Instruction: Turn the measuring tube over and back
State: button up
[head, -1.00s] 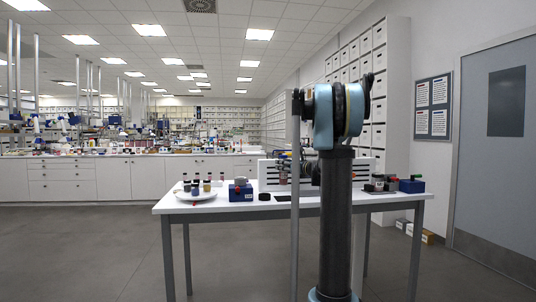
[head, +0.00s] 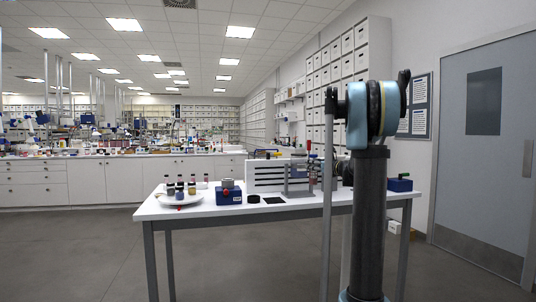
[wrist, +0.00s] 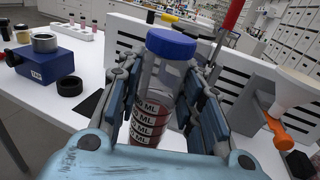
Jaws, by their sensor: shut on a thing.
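The measuring tube (wrist: 158,92) is clear, with a blue cap (wrist: 171,43), black and white ML markings and dark red contents in its lower part. It stands roughly upright in the wrist view, cap at the top. My gripper (wrist: 166,100) is shut on it, with blue-padded fingers on both sides of its body. The tube's bottom end is hidden behind my gripper's body. In the head view my arm covers part of the table's right side, and I cannot make out my gripper clearly there.
A blue box device (wrist: 52,65) with a metal cup, a black ring (wrist: 70,86) and a dark mat (head: 274,200) lie left. A white slotted panel (head: 265,176) stands behind. A white funnel (wrist: 291,90) with an orange part is close right. A round dish (head: 180,200) holds jars.

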jog(key=shift+d, duration=0.4)
jog(key=s+a+r+n+g+y, duration=0.1)
jog(key=a+r+y, duration=0.1)
jog(key=a, duration=1.2)
jog(key=s+a+r+n+g+y, duration=0.1)
jog(key=a+r, duration=0.4)
jog(key=a, duration=0.9)
jog(key=shift+s+n+g+y, duration=0.4)
jog(key=shift+s+n+g, duration=0.15)
jog(key=shift+n+g, duration=0.05)
